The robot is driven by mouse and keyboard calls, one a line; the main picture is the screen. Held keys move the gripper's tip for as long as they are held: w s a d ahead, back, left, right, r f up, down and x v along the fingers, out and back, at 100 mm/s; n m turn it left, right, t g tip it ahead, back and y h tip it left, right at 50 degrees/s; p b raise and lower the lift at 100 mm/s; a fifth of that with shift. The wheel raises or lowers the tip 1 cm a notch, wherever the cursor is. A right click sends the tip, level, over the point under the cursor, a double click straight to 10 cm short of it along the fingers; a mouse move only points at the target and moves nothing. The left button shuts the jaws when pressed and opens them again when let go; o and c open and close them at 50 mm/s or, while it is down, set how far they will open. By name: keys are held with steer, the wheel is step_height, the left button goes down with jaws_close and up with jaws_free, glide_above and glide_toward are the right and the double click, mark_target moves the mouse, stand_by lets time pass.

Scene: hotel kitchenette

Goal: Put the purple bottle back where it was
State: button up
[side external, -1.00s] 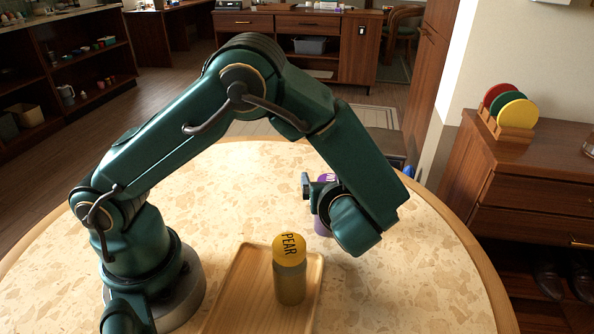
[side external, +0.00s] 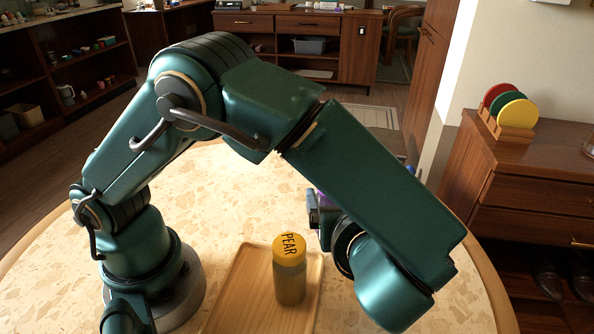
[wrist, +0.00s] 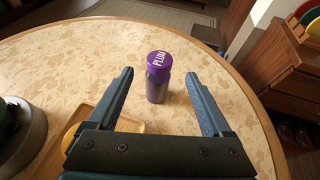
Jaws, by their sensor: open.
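The purple bottle, its cap lettered PLUM, stands upright on the round table in the wrist view (wrist: 158,84). In the side view only a sliver of purple (side external: 322,199) shows behind my arm. My gripper (wrist: 160,76) is open, its two fingers apart on either side of the bottle in the wrist view, with visible gaps and no contact. The bottle seems to stand somewhat beyond the fingers. In the side view my gripper (side external: 315,213) is partly hidden by my wrist.
A yellow-capped PEAR bottle (side external: 289,272) stands on a wooden tray (side external: 238,290), left of my wrist. The speckled table (side external: 210,200) is otherwise largely clear. A cabinet (side external: 530,190) with a rack of coloured discs (side external: 514,113) stands off the table at right.

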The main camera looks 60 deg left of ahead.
steer(key=s+a+r+n+h, duration=0.2)
steer(key=s+n+h, duration=0.3)
steer(key=n, duration=0.7)
steer(key=s+a+r+n+g+h, duration=0.1)
steer(key=s+n+h, duration=0.5)
steer(key=n, duration=0.6)
steer(key=a+r, duration=0.1)
steer(key=a, duration=0.1)
steer(key=shift+a+h, duration=0.3)
steer(key=shift+a, duration=0.05)
